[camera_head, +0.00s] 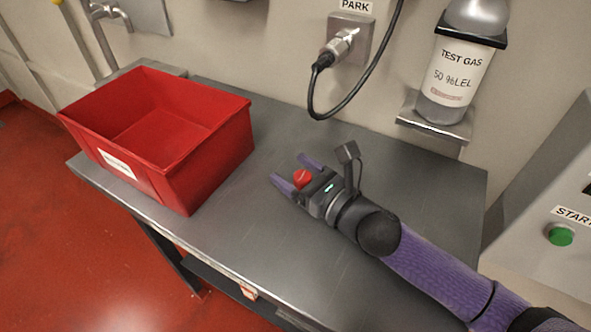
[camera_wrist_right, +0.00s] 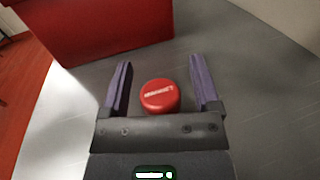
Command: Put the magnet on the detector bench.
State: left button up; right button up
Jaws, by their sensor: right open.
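The magnet (camera_head: 302,178) is a small red round piece with white lettering on top. It sits on the grey metal bench (camera_head: 245,225) and also shows in the right wrist view (camera_wrist_right: 159,95). My right gripper (camera_head: 297,172) is open, with its two purple fingers on either side of the magnet. In the right wrist view (camera_wrist_right: 160,80) gaps show between the magnet and both fingers. I cannot tell how high the fingers are above the bench. My left gripper is not in view.
A red bin (camera_head: 215,150) stands on the left of the bench. A cable plug (camera_head: 338,48) hangs in a wall socket marked PARK. A test gas cylinder (camera_head: 455,75) sits on a wall bracket. A grey cabinet with a green START button (camera_head: 560,235) is at right. The bench's front is clear.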

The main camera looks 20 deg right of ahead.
jog(key=shift+r, duration=0.15)
jog(key=shift+s+d, duration=0.15)
jog(key=shift+s, duration=0.1)
jog(key=p+v, duration=0.1)
jog(key=v, duration=1)
jog(key=shift+s+d, duration=0.1)
jog(key=shift+s, duration=0.15)
